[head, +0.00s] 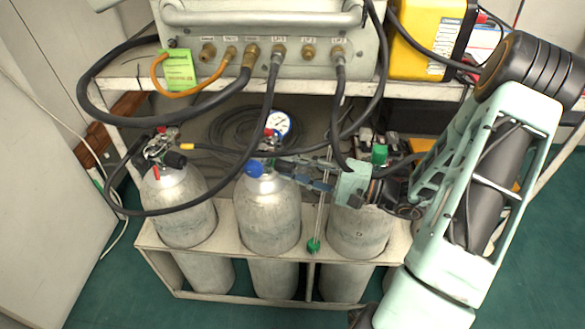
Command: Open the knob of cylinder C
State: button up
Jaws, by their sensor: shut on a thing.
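Three grey cylinders stand in a white rack: a left one (183,212), a middle one (268,215) and a right one (358,232). No letter is readable, so I cannot tell which is C. The middle cylinder has a blue knob (254,169) on its valve. My gripper (272,167) reaches in from the right, its fingers shut at the blue knob, with the tips partly hidden there. The right cylinder has a green knob (379,153), behind my wrist. The left cylinder's valve (165,150) has red and black parts.
A grey panel (270,45) with fittings stands on a shelf above the cylinders; black hoses (262,120) hang close to my gripper. A pressure gauge (278,124) sits behind the middle valve. A yellow case (428,40) stands at right.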

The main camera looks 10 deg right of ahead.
dwell(0.3)
jog(key=o, duration=1.2)
jog(key=shift+c, duration=0.2)
jog(key=shift+d, duration=0.1)
jog(key=v, duration=1.2)
jog(key=shift+f, duration=0.1)
